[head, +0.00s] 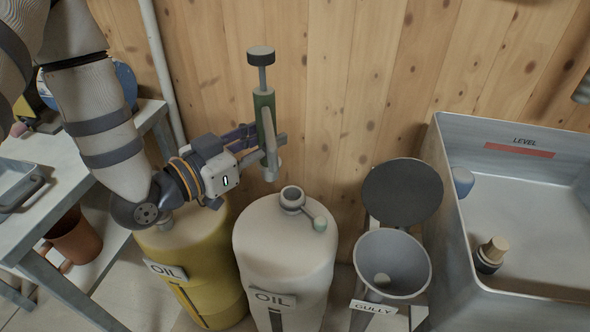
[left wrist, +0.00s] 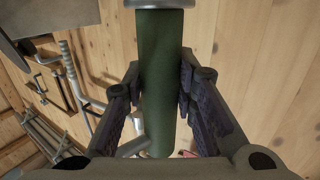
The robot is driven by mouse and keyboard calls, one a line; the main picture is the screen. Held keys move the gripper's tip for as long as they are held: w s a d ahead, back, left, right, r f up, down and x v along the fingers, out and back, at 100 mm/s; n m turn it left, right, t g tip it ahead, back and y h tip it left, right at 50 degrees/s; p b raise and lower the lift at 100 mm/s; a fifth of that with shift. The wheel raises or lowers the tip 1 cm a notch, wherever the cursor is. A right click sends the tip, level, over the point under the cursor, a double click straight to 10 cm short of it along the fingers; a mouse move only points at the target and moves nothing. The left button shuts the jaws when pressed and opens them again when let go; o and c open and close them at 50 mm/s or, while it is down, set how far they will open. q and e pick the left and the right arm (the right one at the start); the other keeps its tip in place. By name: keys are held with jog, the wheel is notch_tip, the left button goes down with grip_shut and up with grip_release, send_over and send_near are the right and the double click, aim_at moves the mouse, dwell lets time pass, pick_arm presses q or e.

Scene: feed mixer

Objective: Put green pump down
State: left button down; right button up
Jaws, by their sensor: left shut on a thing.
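The green pump (head: 264,112) has a green barrel and a dark round knob on top. My left gripper (head: 262,145) is shut on its barrel and holds it nearly upright, above and slightly left of the neck of the white oil drum (head: 284,244). In the left wrist view the green barrel of the pump (left wrist: 160,75) stands between the two finger pads of my left gripper (left wrist: 160,95). My right gripper is not in view.
A yellow oil drum (head: 192,255) stands left of the white one. A grey funnel marked GULLY (head: 410,262) and a dark round lid (head: 402,192) are to the right. A large grey tank (head: 452,200) stands far right. A grey table (head: 84,235) is at left.

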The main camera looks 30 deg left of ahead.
pick_arm(q)
jog(key=w+f+b, duration=0.3)
jog(key=w+f, duration=0.5)
jog(key=f, duration=0.2)
jog(key=shift+w+a+f, duration=0.15)
jog(key=shift+w+a, duration=0.05)
jog(key=shift+a, duration=0.15)
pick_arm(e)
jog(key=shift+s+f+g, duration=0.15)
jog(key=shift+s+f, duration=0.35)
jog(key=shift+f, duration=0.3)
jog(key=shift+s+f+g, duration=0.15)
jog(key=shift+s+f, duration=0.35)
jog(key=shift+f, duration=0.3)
pick_arm(q)
jog(key=shift+f+b, duration=0.35)
jog(key=shift+f, duration=0.3)
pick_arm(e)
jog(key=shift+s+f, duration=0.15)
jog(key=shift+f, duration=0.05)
pick_arm(q)
jog(key=c, duration=1.3)
grip_release()
